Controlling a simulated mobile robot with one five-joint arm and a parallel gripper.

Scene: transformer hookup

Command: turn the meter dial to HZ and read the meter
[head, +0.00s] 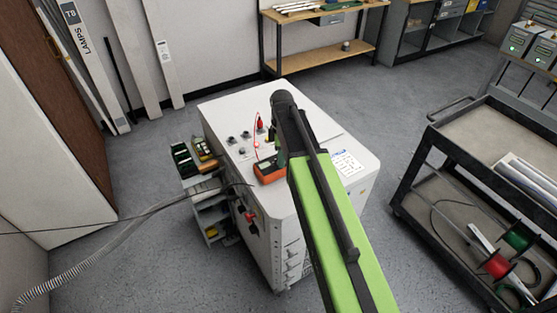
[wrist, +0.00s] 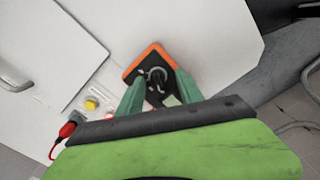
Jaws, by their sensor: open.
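The orange-and-black meter (head: 268,171) lies on the white cabinet top (head: 232,112), partly covered by my arm in the head view. In the wrist view the meter (wrist: 134,70) shows its dark face and round dial (wrist: 157,76). My gripper (wrist: 159,77) is open, with one green finger on each side of the dial. I cannot tell whether the fingers touch it. The dial's setting is too small to read. A pale patch, perhaps the display (wrist: 172,101), shows between the fingers; no reading is legible, and the meter's lower part is hidden by my gripper.
A red plug (wrist: 67,129) with a red lead and a yellow button (wrist: 90,104) are on the panel beside my gripper. A side rack (head: 210,215) with cables adjoins the cabinet. A black cart (head: 480,125) stands right, with clear floor between.

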